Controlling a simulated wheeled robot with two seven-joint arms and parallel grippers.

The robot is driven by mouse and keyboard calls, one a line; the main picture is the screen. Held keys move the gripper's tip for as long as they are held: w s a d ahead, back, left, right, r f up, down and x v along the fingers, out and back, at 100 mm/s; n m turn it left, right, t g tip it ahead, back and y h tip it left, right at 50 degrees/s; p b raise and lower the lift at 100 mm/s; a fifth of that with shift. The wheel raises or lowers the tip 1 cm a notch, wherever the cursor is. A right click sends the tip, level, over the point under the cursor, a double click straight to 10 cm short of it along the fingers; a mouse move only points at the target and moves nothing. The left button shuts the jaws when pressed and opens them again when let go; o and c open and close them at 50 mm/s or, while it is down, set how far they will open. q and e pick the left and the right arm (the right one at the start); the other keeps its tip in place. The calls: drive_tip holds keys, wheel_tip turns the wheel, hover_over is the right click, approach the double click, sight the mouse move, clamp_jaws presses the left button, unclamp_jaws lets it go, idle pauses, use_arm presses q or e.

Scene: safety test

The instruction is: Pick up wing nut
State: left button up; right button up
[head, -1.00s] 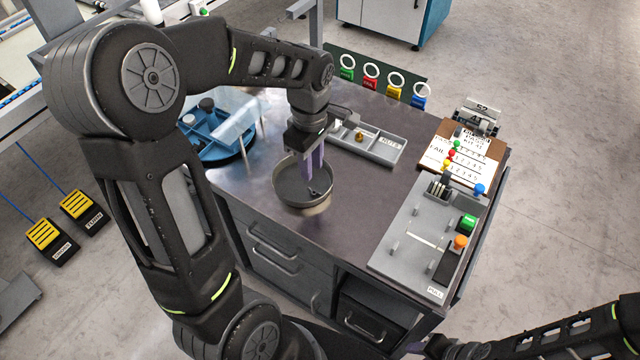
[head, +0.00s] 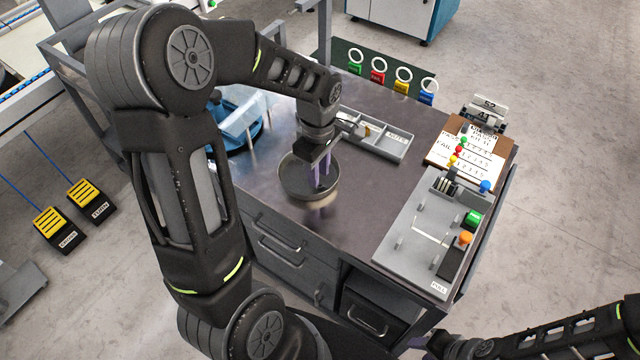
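My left gripper (head: 321,184) points down with its purple fingers inside a round grey pan (head: 290,192) on the dark workbench. The fingertips are low in the pan, towards its right side. Two fingers show, but whether they are apart or closed on something is too small to tell. I cannot make out a wing nut in the pan; the fingers may hide it. A small brass-coloured piece (head: 367,130) sits in the grey compartment tray (head: 385,152) behind the gripper. My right gripper (head: 418,343) is only partly visible at the bottom edge, away from the pan.
A blue round stand (head: 235,140) with a clear cover is left of the pan. A grey panel (head: 412,262) with coloured knobs and a clipboard (head: 462,155) are at the right. Coloured tags with rings (head: 379,75) line the back edge. The bench centre is clear.

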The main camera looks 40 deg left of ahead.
sight(320, 186)
use_arm(q)
drive_tip(key=shift+f, duration=1.5)
clamp_jaws()
